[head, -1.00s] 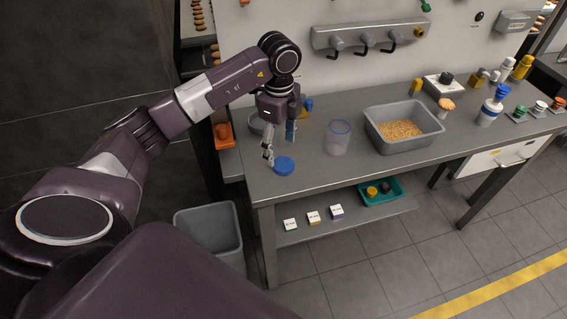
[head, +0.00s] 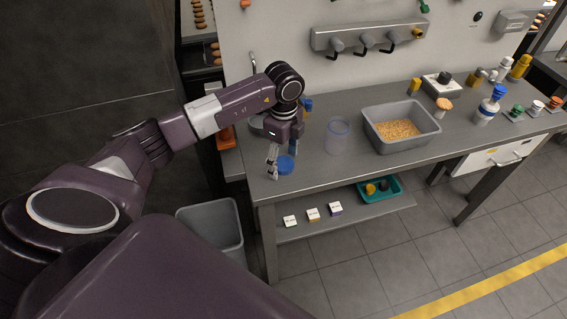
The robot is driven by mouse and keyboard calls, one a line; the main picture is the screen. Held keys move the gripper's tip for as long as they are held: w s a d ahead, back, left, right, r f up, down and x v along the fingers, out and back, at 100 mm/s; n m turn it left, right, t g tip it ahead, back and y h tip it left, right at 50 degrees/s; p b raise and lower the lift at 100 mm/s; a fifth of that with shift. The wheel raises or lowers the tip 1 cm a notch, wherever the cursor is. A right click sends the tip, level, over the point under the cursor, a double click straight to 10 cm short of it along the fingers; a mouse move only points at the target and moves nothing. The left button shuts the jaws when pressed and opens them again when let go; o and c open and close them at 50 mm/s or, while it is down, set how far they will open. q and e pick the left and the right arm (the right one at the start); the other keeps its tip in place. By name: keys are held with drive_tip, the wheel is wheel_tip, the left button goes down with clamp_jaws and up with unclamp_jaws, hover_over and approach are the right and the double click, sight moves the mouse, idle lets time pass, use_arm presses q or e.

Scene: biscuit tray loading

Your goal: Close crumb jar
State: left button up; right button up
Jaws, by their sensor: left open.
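A round blue lid (head: 286,166) lies near the left front edge of the grey workbench. The clear, bluish jar (head: 338,137) stands upright on the bench to its right, with no lid on it. My left gripper (head: 283,155) is open and points down at the lid, one finger on its left side and the other behind it. The fingers hide part of the lid's far side; I cannot tell whether they touch it. My right gripper is not in view.
A grey bin of crumbs (head: 432,127) stands right of the jar. A wall rack with hooks (head: 366,38) is behind. The bench front between lid and bin is clear.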

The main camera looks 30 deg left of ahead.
use_arm(q)
drive_tip(key=shift+c, duration=0.7)
drive_tip(key=c, duration=0.7)
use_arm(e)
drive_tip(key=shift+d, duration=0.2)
use_arm(q)
drive_tip(key=shift+r, duration=0.15)
drive_tip(key=shift+w+r, duration=0.1)
drive_tip(key=shift+r, duration=0.5)
wheel_tip(320, 180, up, 8)
drive_tip(key=r+b, duration=0.1)
drive_tip(key=b, duration=0.2)
wheel_tip(320, 180, up, 10)
drive_tip(key=f+p, duration=0.1)
hover_over(284, 163)
drive_tip(key=shift+r, duration=0.25)
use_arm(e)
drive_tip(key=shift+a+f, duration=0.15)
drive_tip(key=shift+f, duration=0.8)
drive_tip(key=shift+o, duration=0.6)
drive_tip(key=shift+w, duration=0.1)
